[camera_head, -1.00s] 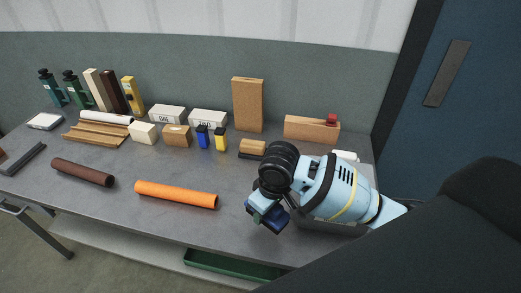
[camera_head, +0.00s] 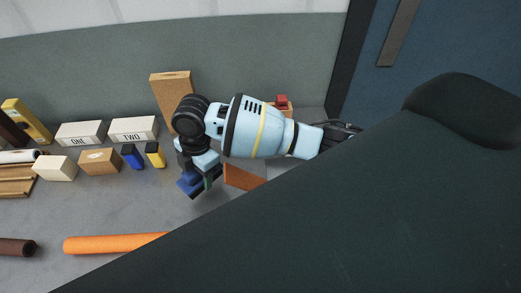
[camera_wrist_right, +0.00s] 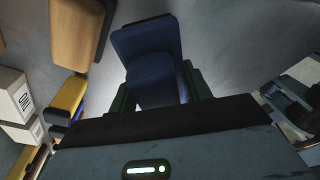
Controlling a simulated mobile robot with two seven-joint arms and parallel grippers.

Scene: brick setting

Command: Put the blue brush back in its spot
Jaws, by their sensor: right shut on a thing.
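My right gripper (camera_head: 197,186) is shut on the blue brush (camera_head: 188,185) and holds it over the grey tabletop, to the right of the small blue block and yellow block. In the right wrist view my right gripper's dark green fingers (camera_wrist_right: 160,98) are on either side of the brush (camera_wrist_right: 148,62). A wooden brush with a dark underside (camera_wrist_right: 78,32) lies near it on the table at the upper left of that view; my right arm hides it in the head view. The brush's spot cannot be made out. My left gripper is not in view.
A blue block (camera_head: 132,157) and a yellow block (camera_head: 155,154) stand left of my gripper. Behind are white boxes (camera_head: 132,130) and a tall wooden board (camera_head: 168,92). An orange roll (camera_head: 112,243) lies in front. A brown-orange panel (camera_head: 243,177) is to the right.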

